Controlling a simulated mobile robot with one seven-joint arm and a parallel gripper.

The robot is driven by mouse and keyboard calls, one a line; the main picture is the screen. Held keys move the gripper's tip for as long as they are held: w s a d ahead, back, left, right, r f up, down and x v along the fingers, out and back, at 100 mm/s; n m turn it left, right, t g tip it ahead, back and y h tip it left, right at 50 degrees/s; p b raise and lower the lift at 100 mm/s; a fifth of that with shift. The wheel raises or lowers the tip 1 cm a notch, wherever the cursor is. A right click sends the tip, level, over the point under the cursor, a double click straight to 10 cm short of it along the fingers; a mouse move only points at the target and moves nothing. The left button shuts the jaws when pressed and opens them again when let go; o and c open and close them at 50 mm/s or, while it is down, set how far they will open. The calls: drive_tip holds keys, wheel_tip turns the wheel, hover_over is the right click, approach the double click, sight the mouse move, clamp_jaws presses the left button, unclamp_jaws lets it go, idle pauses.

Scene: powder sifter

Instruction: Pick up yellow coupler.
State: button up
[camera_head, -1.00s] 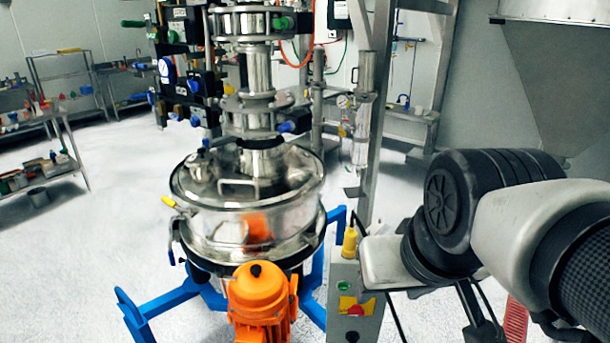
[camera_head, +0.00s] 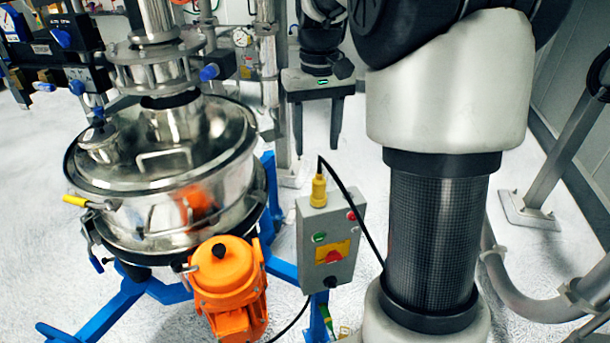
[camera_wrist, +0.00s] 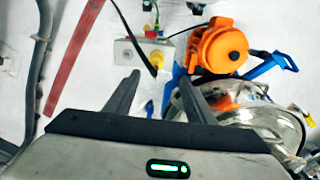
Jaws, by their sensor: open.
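The yellow coupler (camera_head: 318,190) stands upright on top of a grey control box (camera_head: 327,225), with a black cable leaving its upper end. In the wrist view the coupler (camera_wrist: 157,59) lies ahead of the fingertips, near the gap between them. My gripper (camera_head: 316,150) points down with its fingers apart and empty. In the head view it appears above the coupler, apart from it. In the wrist view my gripper (camera_wrist: 159,77) has both fingers in sight with nothing between them.
An orange motor (camera_head: 228,280) and the steel sifter vessel (camera_head: 165,185) stand left of the control box, on a blue frame (camera_head: 140,300). The black cable (camera_head: 362,215) hangs right of the box. Steel posts stand behind.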

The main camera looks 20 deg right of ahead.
sight(317, 174)
wheel_tip(317, 174, down, 9)
drive_tip(key=shift+f, duration=0.2)
drive_tip(key=shift+w+d+f, duration=0.1)
drive_tip(key=shift+d+f, duration=0.05)
drive_tip(key=shift+f, duration=0.75)
drive_tip(key=shift+w+d+f, duration=0.1)
drive_tip(key=shift+d+f, duration=0.05)
drive_tip(key=shift+f, duration=0.75)
drive_tip(key=shift+d+f, duration=0.15)
drive_tip(key=shift+f, duration=0.75)
drive_tip(key=c, duration=1.2)
drive_tip(key=shift+o, duration=0.2)
drive_tip(key=shift+r, duration=0.1)
